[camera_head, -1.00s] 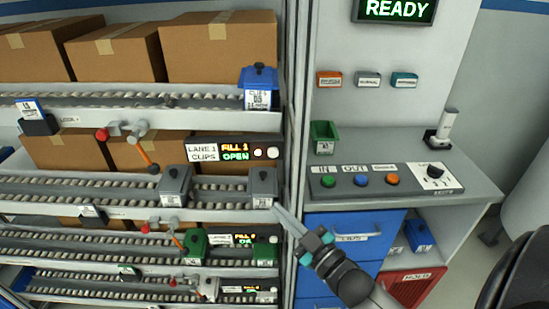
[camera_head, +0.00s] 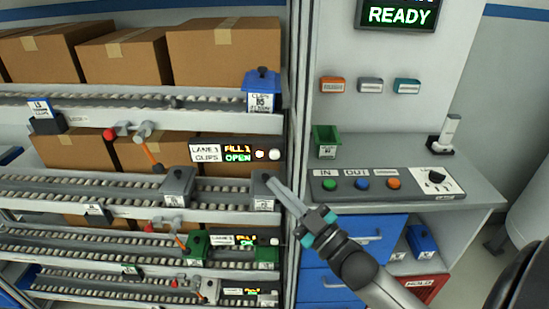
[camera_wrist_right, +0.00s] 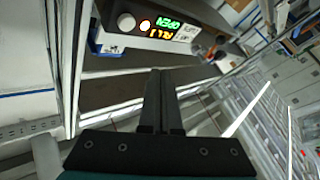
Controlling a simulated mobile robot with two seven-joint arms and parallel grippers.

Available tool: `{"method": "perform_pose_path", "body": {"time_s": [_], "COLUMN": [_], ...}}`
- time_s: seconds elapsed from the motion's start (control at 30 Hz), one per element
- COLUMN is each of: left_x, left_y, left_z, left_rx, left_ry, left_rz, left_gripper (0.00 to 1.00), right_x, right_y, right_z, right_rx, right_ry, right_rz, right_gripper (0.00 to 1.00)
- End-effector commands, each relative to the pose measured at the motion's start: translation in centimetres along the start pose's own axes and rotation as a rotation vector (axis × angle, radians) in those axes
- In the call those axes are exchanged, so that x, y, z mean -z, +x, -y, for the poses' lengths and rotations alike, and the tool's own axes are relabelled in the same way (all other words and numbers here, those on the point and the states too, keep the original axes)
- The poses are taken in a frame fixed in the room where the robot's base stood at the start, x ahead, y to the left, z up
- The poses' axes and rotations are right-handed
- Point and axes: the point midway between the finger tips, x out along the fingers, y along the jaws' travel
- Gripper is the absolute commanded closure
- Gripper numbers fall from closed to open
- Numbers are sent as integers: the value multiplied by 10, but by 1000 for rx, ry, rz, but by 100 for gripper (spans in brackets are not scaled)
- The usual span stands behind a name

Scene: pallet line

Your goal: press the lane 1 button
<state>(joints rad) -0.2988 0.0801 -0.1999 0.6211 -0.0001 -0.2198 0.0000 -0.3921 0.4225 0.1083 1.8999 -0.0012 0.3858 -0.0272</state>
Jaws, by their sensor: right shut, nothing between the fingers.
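The lane 1 panel (camera_head: 235,153) is a dark strip on the rack's second level, with a white "LANE 1 CLIPS" label and a lit display reading "FILL 1 OPEN". Two small round buttons sit at its right end: a left one (camera_head: 259,155) and a right one (camera_head: 274,154). My left gripper is out of view.
A rack post (camera_head: 293,120) stands just right of the panel. Another grey bin (camera_head: 178,186) is on the same rollers to the left. A blue bin (camera_head: 262,80) is above. A console (camera_head: 385,183) with coloured buttons is at the right.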

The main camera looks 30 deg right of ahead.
Motion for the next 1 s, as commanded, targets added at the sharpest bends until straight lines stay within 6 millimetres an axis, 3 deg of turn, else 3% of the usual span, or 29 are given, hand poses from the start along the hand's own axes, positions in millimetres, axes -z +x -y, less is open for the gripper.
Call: {"method": "perform_pose_path", "body": {"time_s": [0.23,0.5,1.0], "left_x": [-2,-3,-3], "left_y": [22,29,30], "left_z": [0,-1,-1], "left_rx": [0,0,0], "left_ry": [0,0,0], "left_rz": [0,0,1], "left_gripper": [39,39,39], "right_x": [-22,-33,-35], "right_y": [25,44,47], "right_z": [-18,-32,-35], "right_rx": [0,-1,-1], "right_ry": [-3,-1,1], "right_rz": [0,1,2], "right_gripper": [100,100,100]}}
